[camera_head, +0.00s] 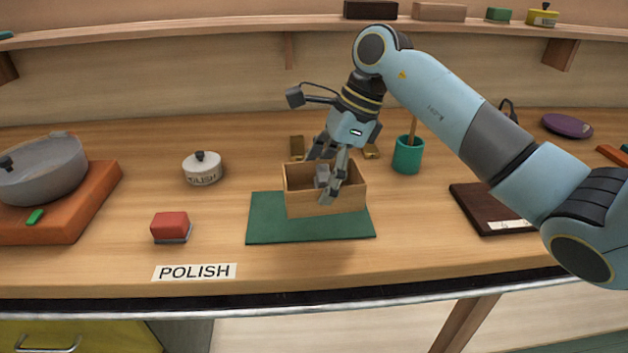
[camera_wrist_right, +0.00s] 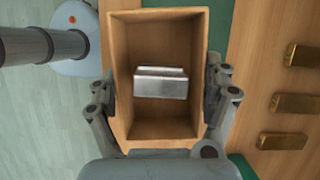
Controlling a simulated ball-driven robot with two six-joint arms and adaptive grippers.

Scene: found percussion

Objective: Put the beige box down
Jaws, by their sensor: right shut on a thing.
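The beige box (camera_head: 308,204) is an open-topped wooden box in the head view, over the green mat (camera_head: 268,225). My right gripper (camera_head: 326,176) comes down from above and is shut on it. In the right wrist view the box (camera_wrist_right: 155,22) sits between the two fingers, one against each long wall. A silver metal block (camera_wrist_right: 160,83) lies inside the box. The box looks level, and a dark shadow in front of it suggests it is slightly above the mat; the gap itself is not clear. My left gripper is not in view.
A red block (camera_head: 170,222), a POLISH label (camera_head: 195,272) and a lidded white tin (camera_head: 202,169) are left of the mat. Brass bars (camera_wrist_right: 283,141) and a teal cup (camera_head: 408,155) stand behind. A dark board (camera_head: 480,212) lies right.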

